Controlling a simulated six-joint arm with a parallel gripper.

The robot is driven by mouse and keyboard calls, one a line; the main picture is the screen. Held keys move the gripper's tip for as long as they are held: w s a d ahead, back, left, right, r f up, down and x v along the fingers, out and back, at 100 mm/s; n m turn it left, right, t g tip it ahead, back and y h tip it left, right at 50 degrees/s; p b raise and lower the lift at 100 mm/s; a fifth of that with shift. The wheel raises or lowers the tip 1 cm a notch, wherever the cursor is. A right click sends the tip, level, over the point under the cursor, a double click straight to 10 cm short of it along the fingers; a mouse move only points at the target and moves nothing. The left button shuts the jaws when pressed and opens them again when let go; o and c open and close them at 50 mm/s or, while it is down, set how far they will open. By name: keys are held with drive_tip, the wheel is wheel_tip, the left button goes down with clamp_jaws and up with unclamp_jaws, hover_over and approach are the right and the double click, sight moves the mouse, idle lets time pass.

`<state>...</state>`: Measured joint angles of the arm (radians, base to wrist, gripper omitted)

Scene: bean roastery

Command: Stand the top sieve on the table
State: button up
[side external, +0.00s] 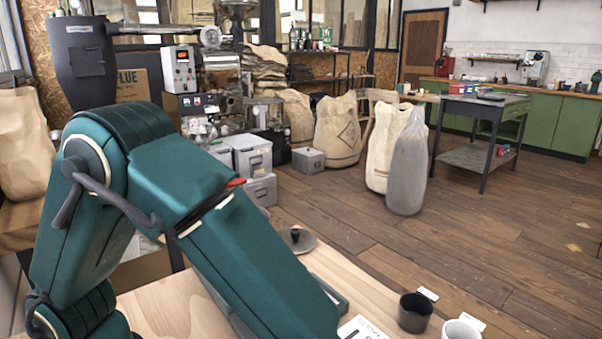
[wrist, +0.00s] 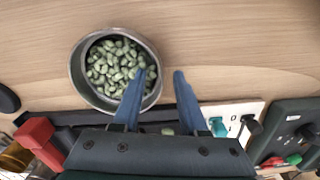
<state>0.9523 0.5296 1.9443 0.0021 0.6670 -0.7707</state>
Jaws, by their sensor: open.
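A round metal vessel with a grey rim (wrist: 76,78) stands on the wooden table in the wrist view, holding many pale green beans (wrist: 118,66). It looks like the sieve, but I cannot tell whether another sieve is under it. My gripper (wrist: 160,74) is open, with two blue fingers apart. The left finger overlaps the right part of the vessel's rim in the picture; the right finger is outside it, over bare table. I cannot tell whether either finger touches. Nothing shows held between them. In the side view my arm hides the gripper and this vessel.
A dark cup (side external: 414,313) and a white cup (side external: 461,329) stand at the table's near right, with small labels. A round grey lid with a knob (side external: 298,240) lies farther back. In the wrist view, a white panel (wrist: 232,113) and a dark device (wrist: 291,120) lie right; the upper table is clear.

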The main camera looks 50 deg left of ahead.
clamp_jaws()
